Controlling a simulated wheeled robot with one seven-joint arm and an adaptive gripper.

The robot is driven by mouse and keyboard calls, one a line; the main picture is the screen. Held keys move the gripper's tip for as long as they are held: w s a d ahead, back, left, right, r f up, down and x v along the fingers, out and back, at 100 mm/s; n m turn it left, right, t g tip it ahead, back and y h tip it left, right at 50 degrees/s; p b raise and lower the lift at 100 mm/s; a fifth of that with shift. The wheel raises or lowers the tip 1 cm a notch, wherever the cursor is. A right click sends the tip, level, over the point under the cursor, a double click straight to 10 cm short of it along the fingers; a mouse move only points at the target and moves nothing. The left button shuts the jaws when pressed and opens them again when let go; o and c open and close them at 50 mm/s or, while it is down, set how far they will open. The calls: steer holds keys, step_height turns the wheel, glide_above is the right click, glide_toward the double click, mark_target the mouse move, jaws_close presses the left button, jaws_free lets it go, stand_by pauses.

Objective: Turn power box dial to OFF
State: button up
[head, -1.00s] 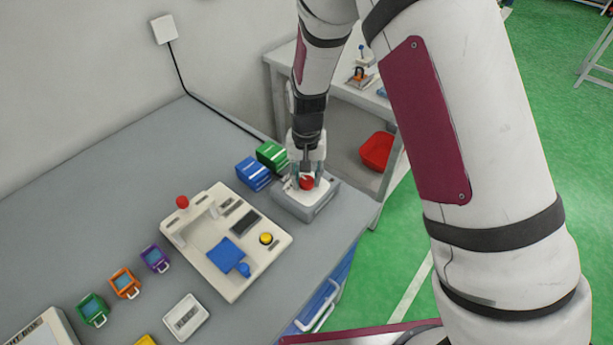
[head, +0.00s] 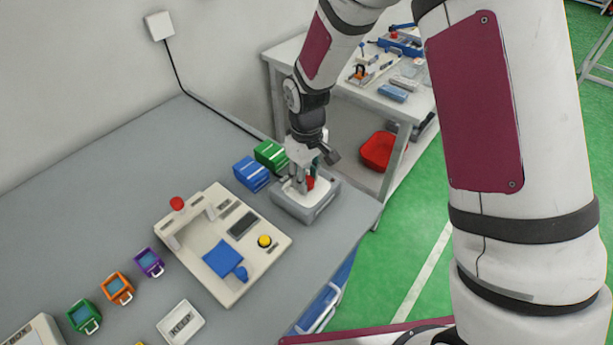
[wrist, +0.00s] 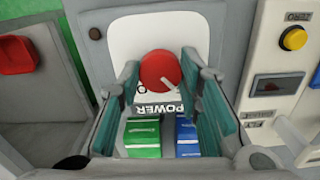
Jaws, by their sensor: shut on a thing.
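The power box (head: 290,211) is a grey box with a white top plate at the far right of the bench. Its red round dial (wrist: 160,70) shows in the wrist view, with a white mark pointing toward the lower right. The word POWER is readable below it; the lettering beside the dial is mostly hidden. My gripper (wrist: 161,72) is over the box with teal-padded fingers on both sides of the dial, shut on it. In the head view, my gripper (head: 302,186) partly covers the dial (head: 310,183).
A green box (head: 271,155) and a blue box (head: 251,174) stand close behind the power box. A cream station (head: 222,245) with a yellow button lies to its left. A red bin (head: 378,150) is below the side table. The bench's back left is clear.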

steer(key=shift+n, duration=0.6)
steer(key=o, duration=1.2)
step_height(320, 180, up, 12)
